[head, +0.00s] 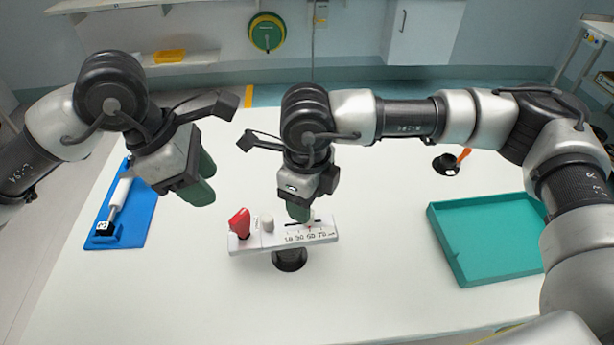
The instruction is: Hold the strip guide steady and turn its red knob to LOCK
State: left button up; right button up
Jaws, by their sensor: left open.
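The strip guide (262,241) is a white bar with a printed number scale, on a dark round stand (290,260) in the middle of the table. Its red knob (239,224) stands up at the bar's left end, next to a grey-white round knob (266,222). My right gripper (299,211) points down at the right half of the bar, by the scale. Its green fingertips overlap the bar's far edge, and their gap is hidden. My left gripper (197,188) is open and empty, above the table, left of and farther back than the red knob. No LOCK mark is readable.
A blue tray (136,232) with a white-handled tool and a tag "3" lies at the left. A teal tray (482,276) is at the right. A black holder with an orange handle (462,155) stands at the back right. The table in front of the guide is clear.

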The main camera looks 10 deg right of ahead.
aim_at(287, 239)
jog(key=shift+f, duration=2)
jog(key=shift+c, duration=0.3)
grip_shut()
